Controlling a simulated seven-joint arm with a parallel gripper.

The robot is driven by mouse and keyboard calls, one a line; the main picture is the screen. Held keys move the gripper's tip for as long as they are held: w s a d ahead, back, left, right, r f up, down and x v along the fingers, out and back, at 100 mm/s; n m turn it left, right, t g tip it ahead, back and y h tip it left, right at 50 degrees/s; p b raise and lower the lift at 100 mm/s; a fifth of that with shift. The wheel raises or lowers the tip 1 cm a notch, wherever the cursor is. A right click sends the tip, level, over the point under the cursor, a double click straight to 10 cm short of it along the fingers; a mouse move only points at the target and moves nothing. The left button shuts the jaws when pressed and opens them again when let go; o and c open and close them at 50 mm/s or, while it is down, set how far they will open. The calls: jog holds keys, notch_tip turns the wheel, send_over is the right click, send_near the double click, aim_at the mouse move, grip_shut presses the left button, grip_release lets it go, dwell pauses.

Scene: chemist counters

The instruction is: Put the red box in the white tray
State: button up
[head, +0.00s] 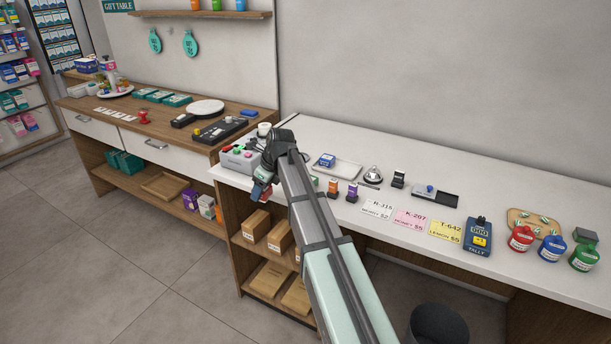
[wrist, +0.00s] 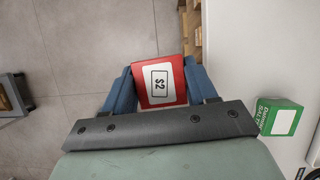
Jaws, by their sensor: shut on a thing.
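My gripper (head: 262,190) is shut on the red box (wrist: 160,80). In the wrist view the box sits between the two blue fingers, with a white "$2" label facing the camera. The grey floor shows beyond it, so the box is held out past the counter's front edge. In the head view the box is mostly hidden by the gripper. The white tray (head: 345,171) lies flat on the right counter, to the right of my gripper and farther back. A small blue box (head: 326,160) is in its left part.
A green box (wrist: 280,118) stands on the counter near the gripper. A light bin with colored items (head: 238,161) is at the counter's left end.

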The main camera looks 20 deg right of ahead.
jog(key=w+d+r, duration=0.2)
jog(key=w+d, duration=0.2)
jog(key=d, duration=0.4)
jog(key=w+d+r, duration=0.1)
jog(key=w+d, duration=0.3)
jog(key=d, duration=0.4)
notch_tip(320, 180, up, 3)
send_over(344, 170)
jog(key=s+d, duration=0.1)
jog(key=shift+m, duration=0.4)
jog(key=shift+f, duration=4.6)
jog(key=shift+f, duration=0.2)
jog(key=o, duration=1.1)
jog(key=v, duration=1.2)
jog(key=shift+s+a+r, duration=0.15)
jog(key=shift+s+r, duration=0.05)
